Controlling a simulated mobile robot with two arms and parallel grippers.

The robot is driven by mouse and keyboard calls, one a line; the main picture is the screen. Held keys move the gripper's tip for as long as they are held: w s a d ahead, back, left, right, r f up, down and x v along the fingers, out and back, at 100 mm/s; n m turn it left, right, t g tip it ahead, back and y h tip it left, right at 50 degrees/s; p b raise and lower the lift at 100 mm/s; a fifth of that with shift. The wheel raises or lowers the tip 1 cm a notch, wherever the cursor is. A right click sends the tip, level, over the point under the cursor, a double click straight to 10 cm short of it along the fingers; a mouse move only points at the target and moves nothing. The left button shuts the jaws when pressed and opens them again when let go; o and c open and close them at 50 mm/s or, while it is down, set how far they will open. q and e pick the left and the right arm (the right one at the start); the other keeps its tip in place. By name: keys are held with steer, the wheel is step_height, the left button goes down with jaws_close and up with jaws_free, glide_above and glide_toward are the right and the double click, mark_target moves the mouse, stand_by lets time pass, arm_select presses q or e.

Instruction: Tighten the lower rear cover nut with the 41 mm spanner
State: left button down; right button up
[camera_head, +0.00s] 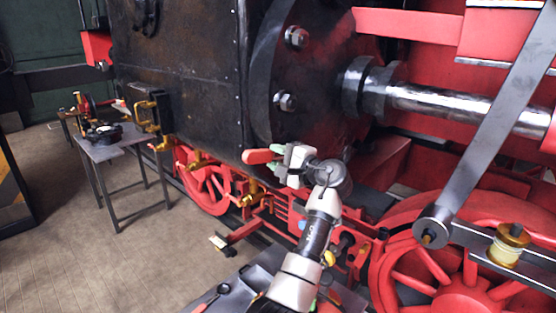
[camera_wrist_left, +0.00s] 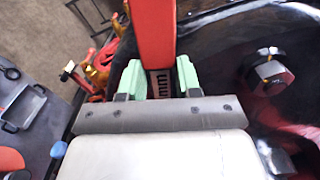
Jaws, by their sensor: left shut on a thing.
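My left gripper (camera_head: 279,158) is shut on a red-handled tool (camera_head: 259,156), held in front of the lower part of the round black cylinder cover (camera_head: 325,110). In the left wrist view, the red handle (camera_wrist_left: 153,35) runs upward from between the green finger pads (camera_wrist_left: 158,80). Dark marks on the tool between the pads are not readable, and its jaw end is not in view. Two cover nuts show: an upper one (camera_head: 296,37) and a lower one (camera_head: 284,102), above and apart from the gripper. One nut (camera_wrist_left: 268,72) shows right of the gripper in the left wrist view.
The shiny piston rod (camera_head: 440,101) and the grey connecting rod (camera_head: 495,135) lie to the right. Red wheels (camera_head: 465,290) stand below. A grey tray (camera_head: 262,272) is near the bottom. A side table (camera_head: 110,148) with parts stands left, beside open floor.

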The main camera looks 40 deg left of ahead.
arm_select(q)
steer(key=shift+s+f+n+b, duration=0.1)
steer(key=shift+f+n+b, duration=0.2)
steer(key=shift+b, duration=0.1)
steer(key=shift+r, duration=0.1)
steer(key=shift+d, duration=0.1)
steer(key=shift+s+d, duration=0.2)
steer(key=shift+d, duration=2.5)
